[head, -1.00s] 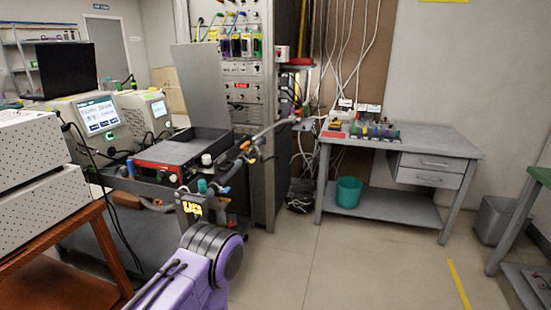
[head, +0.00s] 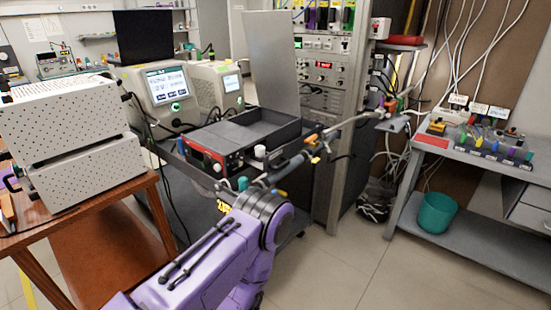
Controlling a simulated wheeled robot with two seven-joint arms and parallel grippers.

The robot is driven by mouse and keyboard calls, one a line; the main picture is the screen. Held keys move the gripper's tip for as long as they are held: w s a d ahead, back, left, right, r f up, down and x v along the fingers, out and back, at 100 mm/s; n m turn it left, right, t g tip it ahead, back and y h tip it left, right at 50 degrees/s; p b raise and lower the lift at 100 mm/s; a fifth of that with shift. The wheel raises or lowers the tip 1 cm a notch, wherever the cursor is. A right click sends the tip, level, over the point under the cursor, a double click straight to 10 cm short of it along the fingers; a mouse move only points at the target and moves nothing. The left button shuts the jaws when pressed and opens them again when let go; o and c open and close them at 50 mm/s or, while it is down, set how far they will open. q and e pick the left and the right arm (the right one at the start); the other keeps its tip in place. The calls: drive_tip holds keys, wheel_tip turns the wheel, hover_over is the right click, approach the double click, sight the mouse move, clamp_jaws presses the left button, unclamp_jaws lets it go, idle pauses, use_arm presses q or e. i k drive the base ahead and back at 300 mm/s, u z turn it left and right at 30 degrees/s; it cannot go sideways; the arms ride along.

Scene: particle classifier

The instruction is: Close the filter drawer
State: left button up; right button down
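A black open-topped tray unit (head: 240,130) with a red-edged front panel (head: 205,158) sits on a dark cart in the middle. A grey panel stands upright behind it. This may be the unit with the filter drawer; I cannot tell which part is the drawer or how far it is out. My purple arm reaches in from the bottom, and its dark ringed joint overlaps the space just in front of the cart. No gripper fingers can be made out in this view.
A white perforated two-part box (head: 70,130) stands on a wooden table (head: 90,215) at left. Screen instruments (head: 168,90) stand behind the cart. An equipment rack, a grey bench (head: 470,160) and a teal bin (head: 437,212) are at right. Floor in front of the bench is clear.

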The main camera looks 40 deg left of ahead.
sight(267, 162)
drive_tip(key=u, duration=0.8)
drive_tip(key=i, duration=0.85)
drive_tip(key=u, duration=0.85)
